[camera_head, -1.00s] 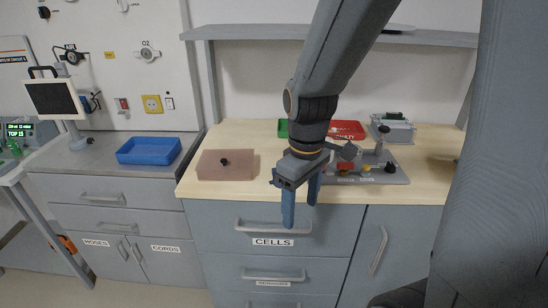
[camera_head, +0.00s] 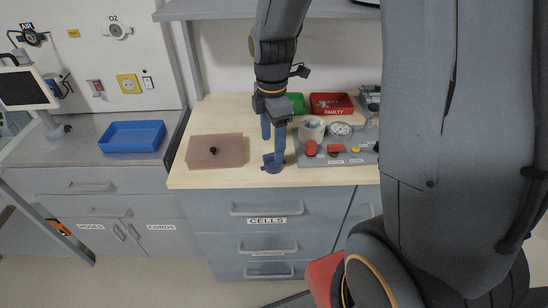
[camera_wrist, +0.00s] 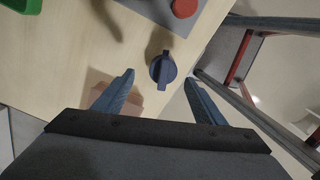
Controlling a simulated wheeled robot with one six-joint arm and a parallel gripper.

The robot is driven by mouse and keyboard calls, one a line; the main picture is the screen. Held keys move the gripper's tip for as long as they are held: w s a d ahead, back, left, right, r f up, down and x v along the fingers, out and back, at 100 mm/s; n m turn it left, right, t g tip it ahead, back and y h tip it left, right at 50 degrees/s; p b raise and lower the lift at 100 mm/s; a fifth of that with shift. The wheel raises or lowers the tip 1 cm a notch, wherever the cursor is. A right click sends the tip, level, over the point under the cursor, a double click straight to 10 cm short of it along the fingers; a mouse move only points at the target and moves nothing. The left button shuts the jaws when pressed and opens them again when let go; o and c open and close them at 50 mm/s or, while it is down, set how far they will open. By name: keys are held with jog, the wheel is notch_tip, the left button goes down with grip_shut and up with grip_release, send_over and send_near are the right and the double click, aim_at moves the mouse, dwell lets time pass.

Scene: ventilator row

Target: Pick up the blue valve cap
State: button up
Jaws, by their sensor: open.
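The blue valve cap (camera_wrist: 163,69) is a round dark blue disc with a raised bar across its top. In the wrist view it lies on the light wooden worktop near its front edge, ahead of my fingertips and between their lines. In the head view the cap (camera_head: 273,163) sits by the tip of my gripper's right finger, partly hidden by it. My gripper (camera_head: 270,147) is open and empty, pointing down over the worktop. The wrist view shows both fingers of my gripper (camera_wrist: 159,78) spread apart, with a gap between them and the cap.
A test fixture (camera_head: 340,158) with red and yellow parts stands right of the cap. A red bin (camera_head: 332,104) and a green bin (camera_head: 296,103) are behind. A pinkish-brown mat (camera_head: 230,150) with a dark knob lies left. A blue tray (camera_head: 133,136) is farther left.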

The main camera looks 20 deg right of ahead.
aim_at(273, 154)
jog(key=f, duration=0.1)
jog(key=f+p, duration=0.1)
jog(key=f, duration=0.1)
jog(key=shift+s+f, duration=0.1)
jog(key=shift+s, duration=0.3)
jog(key=shift+f, duration=0.7)
jog(key=c, duration=1.1)
jog(key=shift+r, duration=0.1)
